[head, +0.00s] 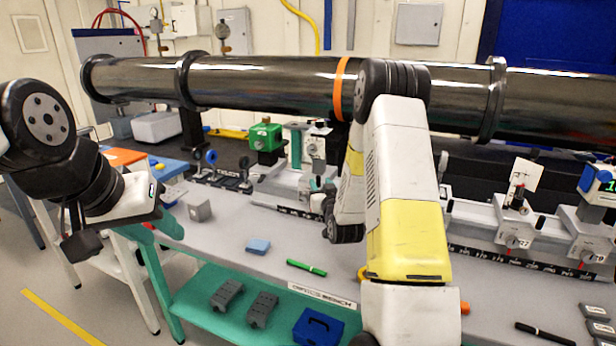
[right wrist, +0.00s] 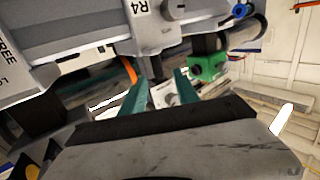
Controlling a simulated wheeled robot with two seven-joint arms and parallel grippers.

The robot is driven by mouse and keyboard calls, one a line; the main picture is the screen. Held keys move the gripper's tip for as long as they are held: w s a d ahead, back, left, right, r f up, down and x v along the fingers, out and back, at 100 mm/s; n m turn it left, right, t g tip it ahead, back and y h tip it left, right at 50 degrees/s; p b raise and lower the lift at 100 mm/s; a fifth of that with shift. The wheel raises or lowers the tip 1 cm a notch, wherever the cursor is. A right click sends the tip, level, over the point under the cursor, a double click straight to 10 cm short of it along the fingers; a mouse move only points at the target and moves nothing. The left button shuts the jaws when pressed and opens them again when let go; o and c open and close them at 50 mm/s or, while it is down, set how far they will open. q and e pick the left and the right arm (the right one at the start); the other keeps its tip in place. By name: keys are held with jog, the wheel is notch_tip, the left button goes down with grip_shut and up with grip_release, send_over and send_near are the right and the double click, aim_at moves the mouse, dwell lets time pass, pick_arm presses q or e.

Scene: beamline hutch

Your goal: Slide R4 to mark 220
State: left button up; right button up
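Carriage R4 shows its printed label in the right wrist view (right wrist: 143,8), at the top, with a dark post or knob (right wrist: 155,68) below it. My right gripper (right wrist: 160,95) has its teal fingertips apart, just short of that post, with nothing seen clasped. In the head view my right gripper (head: 323,187) is small and partly hidden by its forearm, beside a pale carriage on the rail. The rail's scale (head: 510,260) runs along its front; I cannot read mark 220 surely. My left gripper (head: 160,228) hangs left of the bench, its teal fingers apart and empty.
A green-bodied device (head: 265,136) stands left of the right gripper. Other carriages (head: 515,225) sit on the rail to the right. A blue block (head: 258,246) and green marker (head: 306,267) lie on the bench front.

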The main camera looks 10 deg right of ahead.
jog(key=shift+w+d+f, duration=0.1)
jog(key=shift+w+f, duration=0.2)
send_near(317, 166)
jog(key=w, duration=0.1)
jog(key=w+a, duration=0.1)
jog(key=w+f, duration=0.1)
jog(key=w, duration=0.1)
jog(key=shift+a, duration=0.3)
jog(key=shift+c, duration=0.3)
grip_shut()
dwell(0.8)
